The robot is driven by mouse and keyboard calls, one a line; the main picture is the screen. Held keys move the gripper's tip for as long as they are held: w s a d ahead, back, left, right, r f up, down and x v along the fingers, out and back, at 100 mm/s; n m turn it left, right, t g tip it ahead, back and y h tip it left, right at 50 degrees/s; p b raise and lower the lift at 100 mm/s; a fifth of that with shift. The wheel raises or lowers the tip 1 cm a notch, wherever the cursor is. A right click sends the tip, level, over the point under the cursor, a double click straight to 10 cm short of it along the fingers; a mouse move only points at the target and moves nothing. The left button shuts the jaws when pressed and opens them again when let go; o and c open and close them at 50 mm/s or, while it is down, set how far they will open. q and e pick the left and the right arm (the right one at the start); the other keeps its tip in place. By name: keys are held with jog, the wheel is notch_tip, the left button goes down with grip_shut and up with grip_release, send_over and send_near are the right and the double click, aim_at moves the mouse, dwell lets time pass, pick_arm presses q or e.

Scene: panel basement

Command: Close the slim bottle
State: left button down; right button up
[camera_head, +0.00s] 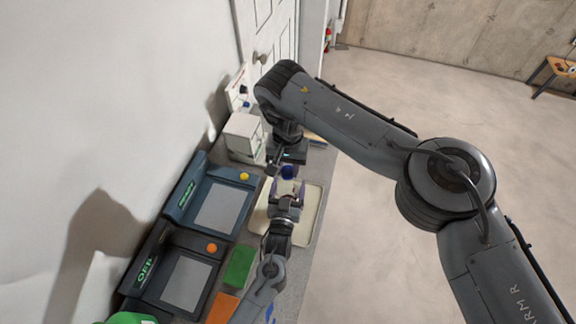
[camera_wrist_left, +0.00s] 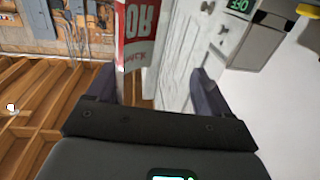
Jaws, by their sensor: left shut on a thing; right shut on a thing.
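The slim bottle (camera_head: 287,187) shows in the head view as a small pale shape between the fingers of my left gripper (camera_head: 286,190), which is shut on it. A blue cap (camera_head: 288,172) is at the bottle's far end, by my right gripper (camera_head: 285,165), which is shut on it. Whether the cap touches the bottle is too small to tell. In the left wrist view my left fingers (camera_wrist_left: 152,88) stand on both sides of the picture, and a red and white lettered thing (camera_wrist_left: 137,35) shows between them; I cannot tell whether it is the bottle.
A cream tray (camera_head: 310,215) lies on the bench beneath the grippers. Two dark devices with grey panels, a blue one (camera_head: 215,205) and a black one (camera_head: 183,282), stand left of it. A white box (camera_head: 243,135) is behind. Green (camera_head: 239,266) and orange (camera_head: 222,307) blocks lie in front.

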jog(key=m, duration=0.2)
jog(key=shift+m, duration=0.4)
jog(key=o, duration=1)
jog(key=shift+r, duration=2.3)
jog(key=shift+c, duration=0.4)
